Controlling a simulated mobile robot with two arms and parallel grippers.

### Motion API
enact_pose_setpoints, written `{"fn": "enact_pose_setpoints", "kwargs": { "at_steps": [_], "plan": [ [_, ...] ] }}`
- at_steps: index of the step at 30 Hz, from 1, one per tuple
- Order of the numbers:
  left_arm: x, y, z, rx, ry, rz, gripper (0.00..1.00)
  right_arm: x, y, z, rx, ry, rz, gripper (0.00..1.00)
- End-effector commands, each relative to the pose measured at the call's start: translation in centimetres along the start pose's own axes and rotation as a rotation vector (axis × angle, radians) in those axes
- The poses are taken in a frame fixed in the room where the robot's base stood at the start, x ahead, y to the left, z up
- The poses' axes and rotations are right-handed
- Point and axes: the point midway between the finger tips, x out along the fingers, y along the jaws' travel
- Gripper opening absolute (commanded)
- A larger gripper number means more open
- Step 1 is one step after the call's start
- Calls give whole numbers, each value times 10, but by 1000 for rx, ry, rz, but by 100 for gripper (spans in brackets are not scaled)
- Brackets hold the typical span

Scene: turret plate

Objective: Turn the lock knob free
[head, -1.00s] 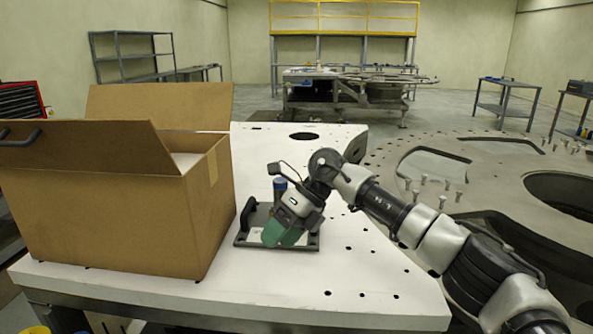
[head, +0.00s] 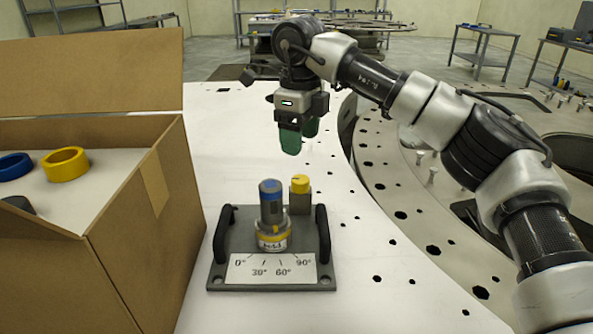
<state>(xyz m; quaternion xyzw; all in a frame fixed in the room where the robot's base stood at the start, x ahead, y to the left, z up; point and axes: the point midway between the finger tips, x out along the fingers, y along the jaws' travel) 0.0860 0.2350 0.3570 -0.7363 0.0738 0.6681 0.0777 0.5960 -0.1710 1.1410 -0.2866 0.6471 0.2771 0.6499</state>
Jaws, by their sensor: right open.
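A dark grey fixture plate (head: 228,262) lies on the white table, with a black handle on each side. A grey upright knob with a blue top (head: 271,204) and a yellow ring at its base stands on it, behind a white scale (head: 271,268) marked 0° to 90°. A smaller yellow-topped knob (head: 300,184) on a grey block stands behind it to the right. I cannot tell which of the two is the lock knob. My right gripper (head: 299,140) is open and empty, with green fingers pointing down, above and beyond the fixture. My left gripper is out of view.
An open cardboard box (head: 130,230) stands close on the left, holding a yellow ring (head: 65,164) and a blue ring (head: 14,166). The white table (head: 370,290) has several holes and is clear right of the fixture. A large perforated plate lies at the right.

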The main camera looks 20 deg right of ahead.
Motion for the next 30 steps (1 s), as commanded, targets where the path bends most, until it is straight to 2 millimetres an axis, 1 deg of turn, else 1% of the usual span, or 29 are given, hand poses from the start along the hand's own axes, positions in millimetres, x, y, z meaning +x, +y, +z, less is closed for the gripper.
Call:
{"fn": "enact_pose_setpoints", "kwargs": {
  "at_steps": [1,7,12,15,19,26,27,29,30],
  "plan": [
    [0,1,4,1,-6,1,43,10,0,-1,0,4,2,65],
    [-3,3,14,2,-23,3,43,49,0,-1,0,3,4,65],
    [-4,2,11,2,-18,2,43,75,1,0,0,2,3,65],
    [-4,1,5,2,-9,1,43,85,1,0,0,0,3,65],
    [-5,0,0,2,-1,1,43,92,1,0,0,0,3,65],
    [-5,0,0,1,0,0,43,92,1,0,0,-1,2,65],
    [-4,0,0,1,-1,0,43,92,1,0,0,-1,3,64],
    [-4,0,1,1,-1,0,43,92,1,0,0,-1,3,55],
    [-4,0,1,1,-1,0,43,92,1,0,0,-1,3,48]
  ]
}}
